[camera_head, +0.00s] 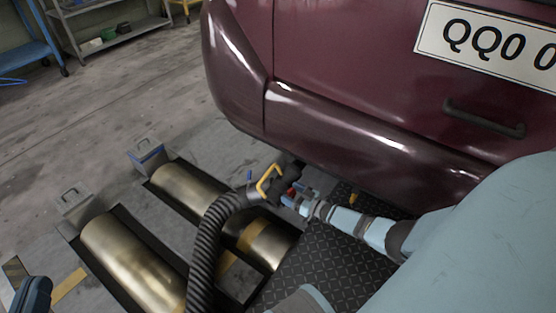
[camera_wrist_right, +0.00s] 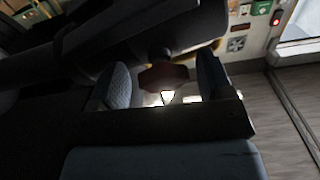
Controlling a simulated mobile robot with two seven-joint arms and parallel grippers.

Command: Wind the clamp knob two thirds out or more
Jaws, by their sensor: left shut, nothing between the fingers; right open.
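The clamp knob (camera_wrist_right: 163,76) is a dark reddish-brown lobed piece in the right wrist view. It lies between the two blue-grey finger pads of my right gripper (camera_wrist_right: 164,84), with gaps to both pads. In the head view a small red spot, probably the knob (camera_head: 291,191), shows at the end of the black ribbed hose (camera_head: 206,235), beside a yellow handle (camera_head: 267,183). My right gripper (camera_head: 296,198) is there, open around it. My left gripper (camera_head: 33,295) is partly in view at the bottom left corner, shut and far from the knob.
A dark red car (camera_head: 350,75) stands close above the hose end and my right arm. Brass rollers (camera_head: 120,260) lie in the floor, with a black tread plate (camera_head: 335,262) beside them. A grey shelf (camera_head: 115,40) stands far back left. Open floor lies at the left.

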